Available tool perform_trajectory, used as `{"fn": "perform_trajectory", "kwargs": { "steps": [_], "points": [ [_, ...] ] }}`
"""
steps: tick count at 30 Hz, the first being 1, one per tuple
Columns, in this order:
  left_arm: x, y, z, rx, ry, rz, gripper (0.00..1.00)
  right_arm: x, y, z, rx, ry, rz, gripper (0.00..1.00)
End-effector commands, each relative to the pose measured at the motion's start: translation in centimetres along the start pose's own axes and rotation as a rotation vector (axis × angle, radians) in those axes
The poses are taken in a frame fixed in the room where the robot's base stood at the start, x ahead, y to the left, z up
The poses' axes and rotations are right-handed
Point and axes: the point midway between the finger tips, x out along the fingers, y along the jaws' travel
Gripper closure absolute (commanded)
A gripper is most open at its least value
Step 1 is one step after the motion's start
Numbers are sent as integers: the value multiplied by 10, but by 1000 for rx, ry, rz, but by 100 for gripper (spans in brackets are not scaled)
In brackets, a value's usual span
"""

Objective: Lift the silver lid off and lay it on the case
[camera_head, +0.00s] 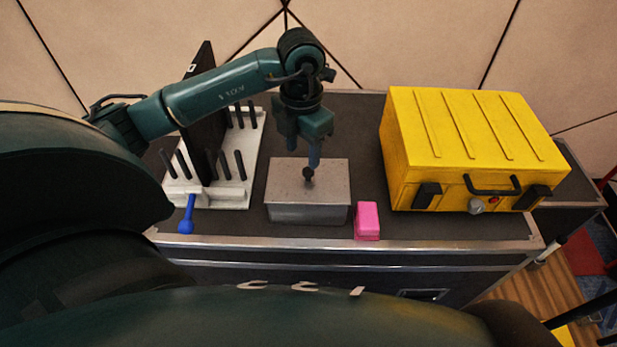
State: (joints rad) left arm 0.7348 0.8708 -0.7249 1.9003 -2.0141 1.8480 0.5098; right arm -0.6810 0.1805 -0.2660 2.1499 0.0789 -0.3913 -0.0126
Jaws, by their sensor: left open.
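The silver lid (330,178) is a flat square top with a small dark knob (308,176) in its middle. It sits level on a grey metal box (305,214) on the black case top (250,222). My left gripper (312,158) points down from above at the knob, its fingers at or just above it. It is open. The fingers overlap the knob in this view, so I cannot tell whether they touch it. My right gripper is not in view.
A yellow case (470,140) stands at right. A pink block (367,221) lies right of the metal box. A white rack (240,172) with black pegs and a dark upright panel stands at left, a blue tool (187,215) at its front. Bare top shows between rack and box.

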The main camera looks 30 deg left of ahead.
Motion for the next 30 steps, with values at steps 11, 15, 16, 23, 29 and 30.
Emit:
{"fn": "perform_trajectory", "kwargs": {
  "steps": [11, 15, 16, 23, 29, 30],
  "points": [
    [46, -8, 6, 0, 4, -2, 52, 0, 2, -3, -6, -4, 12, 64],
    [53, -8, 7, 2, 0, 0, 52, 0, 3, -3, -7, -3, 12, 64],
    [54, -8, 7, 2, 0, 0, 52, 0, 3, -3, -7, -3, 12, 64],
    [54, -8, 7, 2, 0, -1, 58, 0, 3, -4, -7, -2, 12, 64],
    [53, -7, 7, 1, 0, 0, 74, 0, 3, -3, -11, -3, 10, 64],
    [53, -7, 7, 1, 0, 0, 78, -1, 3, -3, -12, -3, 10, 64]
  ]
}}
